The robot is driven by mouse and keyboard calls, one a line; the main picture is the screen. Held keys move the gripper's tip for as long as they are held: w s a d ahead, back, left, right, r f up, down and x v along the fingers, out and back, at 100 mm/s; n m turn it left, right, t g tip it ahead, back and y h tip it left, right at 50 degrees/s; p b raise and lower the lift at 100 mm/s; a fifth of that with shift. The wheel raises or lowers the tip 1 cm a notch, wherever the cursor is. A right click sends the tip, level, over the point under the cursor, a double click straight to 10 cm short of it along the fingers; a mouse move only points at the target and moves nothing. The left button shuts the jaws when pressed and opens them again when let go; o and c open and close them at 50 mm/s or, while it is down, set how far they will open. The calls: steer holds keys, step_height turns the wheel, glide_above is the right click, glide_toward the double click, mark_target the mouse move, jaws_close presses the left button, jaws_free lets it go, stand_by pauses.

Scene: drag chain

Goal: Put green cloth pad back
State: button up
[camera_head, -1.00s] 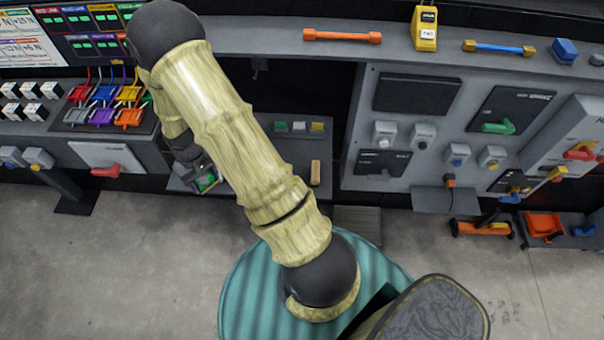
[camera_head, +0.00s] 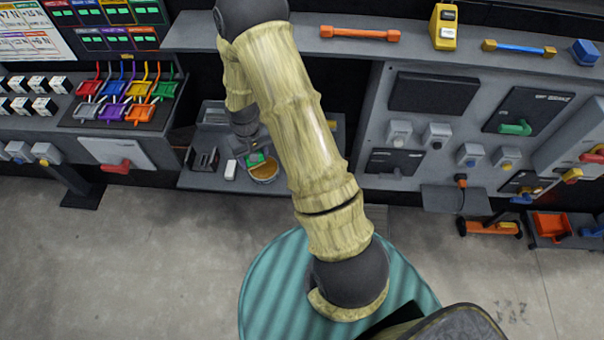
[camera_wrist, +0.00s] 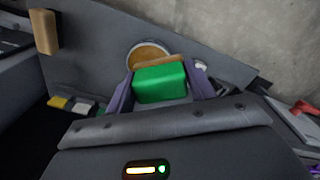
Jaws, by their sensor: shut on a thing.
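The green cloth pad (camera_wrist: 160,84) sits between the two purple fingers of my gripper (camera_wrist: 162,92) in the wrist view. A tan strip shows along its far edge; I cannot tell whether it is part of the pad. In the head view the pad is a small green patch (camera_head: 256,158) below my wrist, just above a round dish with an amber inside (camera_head: 264,172). The dish also shows behind the pad in the wrist view (camera_wrist: 147,54). I cannot tell whether pad and dish touch. My gripper (camera_head: 253,157) is shut on the pad.
The dish is on a low grey shelf (camera_head: 205,180) with a white block (camera_head: 231,170) and a dark slotted holder (camera_head: 204,160). In the wrist view, yellow, white and green small blocks (camera_wrist: 79,106) and a wooden block (camera_wrist: 44,31) lie at left. Open floor (camera_head: 150,260) is in front.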

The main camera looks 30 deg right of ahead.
steer(key=shift+d+f+b, duration=0.2)
steer(key=shift+d+b, duration=0.1)
steer(key=s+d+f+m+b, duration=0.1)
steer(key=d+m+b, duration=0.2)
steer(key=d, duration=0.3)
steer(key=s+d+f+m+b, duration=0.1)
steer(key=d+f+m+b, duration=0.1)
steer(key=d+b, duration=0.3)
steer(key=shift+s+d+f+m, duration=0.2)
steer(key=shift+s+d+m, duration=0.05)
steer(key=shift+d+m, duration=0.7)
steer(key=shift+f, duration=2.95)
steer(key=shift+f+p, duration=0.6)
steer(key=shift+f, duration=1.5)
